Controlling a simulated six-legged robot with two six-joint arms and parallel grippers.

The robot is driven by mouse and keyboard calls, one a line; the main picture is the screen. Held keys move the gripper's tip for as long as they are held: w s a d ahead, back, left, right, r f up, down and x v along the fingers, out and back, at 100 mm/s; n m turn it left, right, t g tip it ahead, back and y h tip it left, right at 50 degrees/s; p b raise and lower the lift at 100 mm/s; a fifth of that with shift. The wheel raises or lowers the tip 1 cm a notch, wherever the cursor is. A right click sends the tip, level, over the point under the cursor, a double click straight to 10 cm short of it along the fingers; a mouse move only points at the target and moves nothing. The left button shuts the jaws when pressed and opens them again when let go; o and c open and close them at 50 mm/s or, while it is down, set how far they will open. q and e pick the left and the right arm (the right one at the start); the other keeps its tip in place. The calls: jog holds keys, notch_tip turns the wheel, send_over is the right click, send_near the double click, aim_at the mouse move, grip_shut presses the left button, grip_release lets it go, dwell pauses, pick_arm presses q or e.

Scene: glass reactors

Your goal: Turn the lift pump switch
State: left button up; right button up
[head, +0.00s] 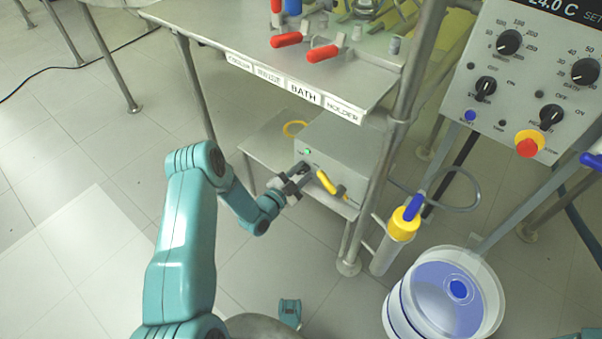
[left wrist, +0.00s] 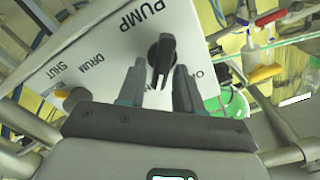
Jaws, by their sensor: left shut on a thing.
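The lift pump box (head: 345,146) is a grey unit on the low shelf under the bench in the head view. Its front has a small green lamp (head: 308,152) and a yellow lever (head: 327,183). My left gripper (head: 293,181) is at the left part of this front, beside the lever. In the left wrist view, the black switch knob (left wrist: 162,50) sits on a pale panel (left wrist: 108,48) lettered PUMP, DRUM and SHUT. My left gripper's two fingers (left wrist: 160,84) are shut on the knob, one on each side. The gripper hides the knob in the head view.
A bench shelf (head: 215,35) with red-handled valves overhangs the box. A metal post (head: 398,130) and a yellow-collared tube (head: 403,225) stand to its right. A tub of blue liquid (head: 480,265) is on the floor at lower right. Open floor lies left.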

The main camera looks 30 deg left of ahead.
pick_arm(q)
jog(key=shift+f, duration=0.1)
dwell(0.3)
jog(key=o, duration=0.7)
jog(key=shift+s, duration=0.15)
jog(key=shift+s, duration=0.35)
jog(key=s+p, duration=0.1)
jog(key=s, duration=0.4)
jog(key=s+p, duration=0.1)
jog(key=s, duration=0.4)
jog(key=s+a+p, duration=0.1)
jog(key=s+p, duration=0.1)
jog(key=s, duration=0.3)
jog(key=shift+s+a, duration=0.1)
jog(key=shift+s, duration=0.1)
